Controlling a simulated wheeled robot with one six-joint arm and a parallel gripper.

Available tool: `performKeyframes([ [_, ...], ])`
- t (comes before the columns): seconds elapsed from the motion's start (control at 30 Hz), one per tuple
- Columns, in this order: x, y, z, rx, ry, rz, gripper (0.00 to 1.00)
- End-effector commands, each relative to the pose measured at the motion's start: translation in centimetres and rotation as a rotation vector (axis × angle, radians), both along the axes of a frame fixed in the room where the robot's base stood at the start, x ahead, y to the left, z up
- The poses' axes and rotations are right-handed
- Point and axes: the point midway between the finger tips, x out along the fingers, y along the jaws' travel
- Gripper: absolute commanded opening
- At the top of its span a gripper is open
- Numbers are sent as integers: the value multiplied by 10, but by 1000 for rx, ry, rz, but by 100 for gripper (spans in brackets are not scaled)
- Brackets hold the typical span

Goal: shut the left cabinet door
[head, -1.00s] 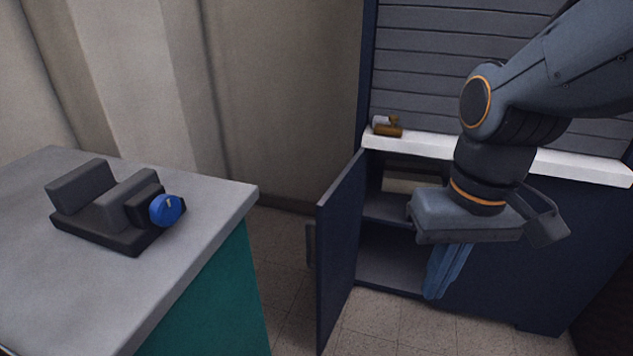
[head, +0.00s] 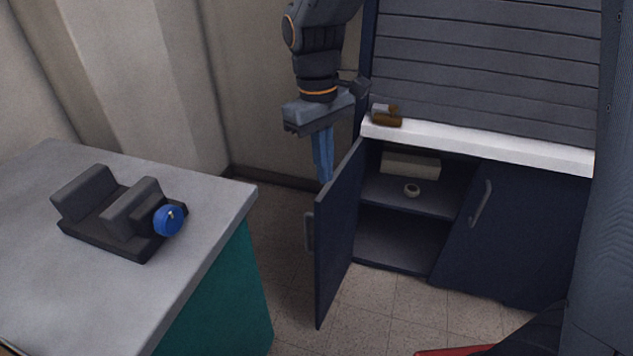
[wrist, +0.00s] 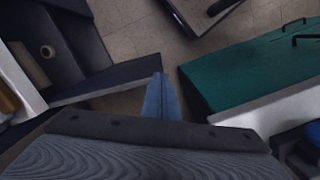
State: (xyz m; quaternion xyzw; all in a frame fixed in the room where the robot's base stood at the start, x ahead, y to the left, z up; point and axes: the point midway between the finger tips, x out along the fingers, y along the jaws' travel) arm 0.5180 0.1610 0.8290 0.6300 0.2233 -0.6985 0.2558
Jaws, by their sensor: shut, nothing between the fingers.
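The left cabinet door (head: 338,240) is dark blue and stands wide open, swung out from the cabinet, with its handle (head: 309,232) on the outer face at left. My gripper (head: 323,178) is shut and empty, pointing down at the outer side of the door, beyond its top edge. The door's top edge seems to hide the lowest part of the fingers. In the wrist view the blue fingers (wrist: 160,98) are together, with the door (wrist: 110,78) just left of them. I cannot tell if they touch it.
The cabinet's right door (head: 490,220) is shut. Inside the open side, a tape roll (head: 411,190) and a pale box (head: 410,163) sit on the shelf. A brown object (head: 387,116) lies on the white ledge. A teal bench (head: 215,300) with a dark vise (head: 120,215) stands at left.

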Motion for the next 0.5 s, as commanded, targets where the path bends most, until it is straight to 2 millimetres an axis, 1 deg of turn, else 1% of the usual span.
performKeyframes([
  [0.03, 14, 10, 2, -15, 15, 48, 0],
  [0.1, 33, 21, -2, -31, 30, 113, 0],
  [0.2, 58, 37, -11, -53, 50, 203, 0],
  [0.3, 77, 50, -22, -73, 68, 279, 0],
  [0.4, 90, 60, -32, -87, 82, 336, 0],
  [0.5, 97, 65, -40, -97, 91, 374, 0],
])
